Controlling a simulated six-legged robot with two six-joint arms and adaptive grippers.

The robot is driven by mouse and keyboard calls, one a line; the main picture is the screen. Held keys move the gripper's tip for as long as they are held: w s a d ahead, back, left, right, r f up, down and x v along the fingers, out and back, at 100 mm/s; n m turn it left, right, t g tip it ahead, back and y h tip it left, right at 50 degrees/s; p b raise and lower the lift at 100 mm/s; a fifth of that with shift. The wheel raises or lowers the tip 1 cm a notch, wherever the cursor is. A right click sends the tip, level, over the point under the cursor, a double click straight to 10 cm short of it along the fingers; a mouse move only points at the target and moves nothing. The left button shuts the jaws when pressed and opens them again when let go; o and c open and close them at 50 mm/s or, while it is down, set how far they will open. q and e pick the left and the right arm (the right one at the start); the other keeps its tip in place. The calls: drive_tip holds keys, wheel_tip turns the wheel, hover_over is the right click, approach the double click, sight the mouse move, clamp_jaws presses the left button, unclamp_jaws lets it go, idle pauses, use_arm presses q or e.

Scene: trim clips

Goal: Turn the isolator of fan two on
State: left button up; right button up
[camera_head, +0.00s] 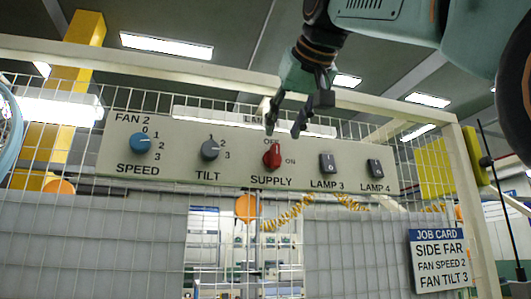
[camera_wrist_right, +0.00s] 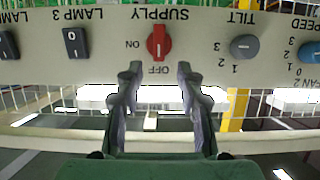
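The red SUPPLY knob (camera_head: 272,156) sits on the pale FAN 2 panel (camera_head: 240,175), with OFF above it and ON to its right. Its grip stands upright, pointing at OFF. In the right wrist view the panel is upside down, and the red knob (camera_wrist_right: 158,43) is near the top middle. My right gripper (camera_head: 284,131) is open and empty, close to the knob. In the wrist view its fingertips (camera_wrist_right: 158,70) are apart, on the OFF side of the knob, not around it. My left gripper is not in view.
A blue SPEED knob (camera_head: 141,144) and a grey TILT knob (camera_head: 210,150) are left of the red knob. The LAMP 3 switch (camera_head: 328,163) and LAMP 4 switch (camera_head: 375,168) are right. A job card (camera_head: 438,260) hangs at lower right. Wire mesh surrounds the panel.

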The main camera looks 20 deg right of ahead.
sight(277, 146)
drive_tip(key=shift+w+a, duration=0.25)
drive_tip(key=shift+w, duration=0.15)
drive_tip(key=p+x, duration=0.1)
drive_tip(key=x, duration=0.1)
drive_tip(key=d+p+x, duration=0.1)
drive_tip(key=x, duration=0.2)
drive_tip(key=shift+w+f, duration=0.15)
drive_tip(key=shift+w, duration=0.1)
drive_tip(key=shift+f, duration=0.1)
drive_tip(key=shift+s+a, duration=0.4)
drive_tip(key=shift+s, duration=0.25)
drive_tip(key=shift+w+d, duration=0.15)
drive_tip(key=shift+w, duration=0.35)
drive_tip(key=shift+c, duration=0.9)
drive_tip(key=shift+w+d, duration=0.1)
drive_tip(key=shift+d, duration=0.05)
drive_tip(key=shift+c, duration=0.8)
drive_tip(key=shift+s, duration=0.3)
drive_tip(key=c, duration=0.3)
clamp_jaws()
